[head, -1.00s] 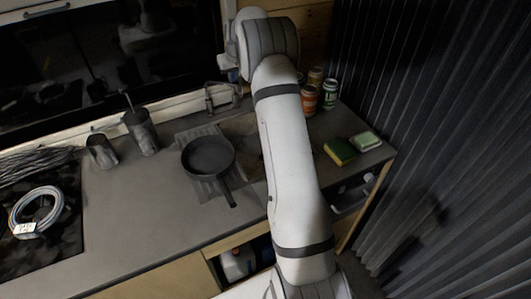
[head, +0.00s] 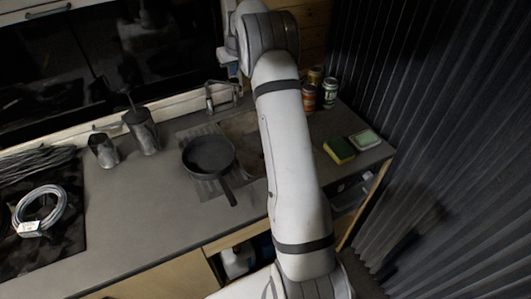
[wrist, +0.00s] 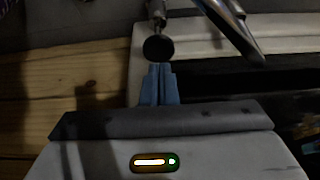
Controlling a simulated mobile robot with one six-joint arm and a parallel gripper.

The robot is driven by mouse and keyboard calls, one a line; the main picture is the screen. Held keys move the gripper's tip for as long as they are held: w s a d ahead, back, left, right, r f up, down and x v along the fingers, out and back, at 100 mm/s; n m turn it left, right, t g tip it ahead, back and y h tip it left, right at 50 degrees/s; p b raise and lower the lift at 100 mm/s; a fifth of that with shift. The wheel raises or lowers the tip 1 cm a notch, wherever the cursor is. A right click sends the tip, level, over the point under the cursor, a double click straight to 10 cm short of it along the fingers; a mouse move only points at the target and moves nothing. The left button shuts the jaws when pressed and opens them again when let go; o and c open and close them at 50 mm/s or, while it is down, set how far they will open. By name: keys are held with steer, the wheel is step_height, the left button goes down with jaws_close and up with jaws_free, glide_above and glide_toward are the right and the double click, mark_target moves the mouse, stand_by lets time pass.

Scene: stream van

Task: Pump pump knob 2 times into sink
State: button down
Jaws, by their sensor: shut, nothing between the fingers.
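In the wrist view my gripper (wrist: 160,70) has blue fingers, which are shut together and empty. A round dark knob (wrist: 158,47), apparently the pump knob, shows just beyond the fingertips on a thin metal stem. I cannot tell whether the fingers touch it. A metal spout (wrist: 232,28) slants beside it to the right. In the head view my arm hides the knob and most of my gripper. The sink (head: 244,128) shows partly to the left of my arm, below the faucet (head: 222,95).
A dark pan (head: 208,155) sits left of the sink, its handle toward the front. Several jars (head: 329,92), a sponge (head: 339,150) and a pale green block (head: 364,138) lie right of my arm. A dark curtain (head: 440,150) borders the right.

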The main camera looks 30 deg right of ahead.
mark_target(234, 80)
steer(key=shift+f, duration=0.15)
steer(key=shift+f+b, duration=1.65)
steer(key=shift+f, duration=0.65)
steer(key=shift+r+p, duration=1.4)
steer(key=shift+r, duration=1.05)
steer(key=shift+r, duration=0.1)
steer(key=shift+r+p, duration=1.85)
steer(key=shift+r, duration=1.05)
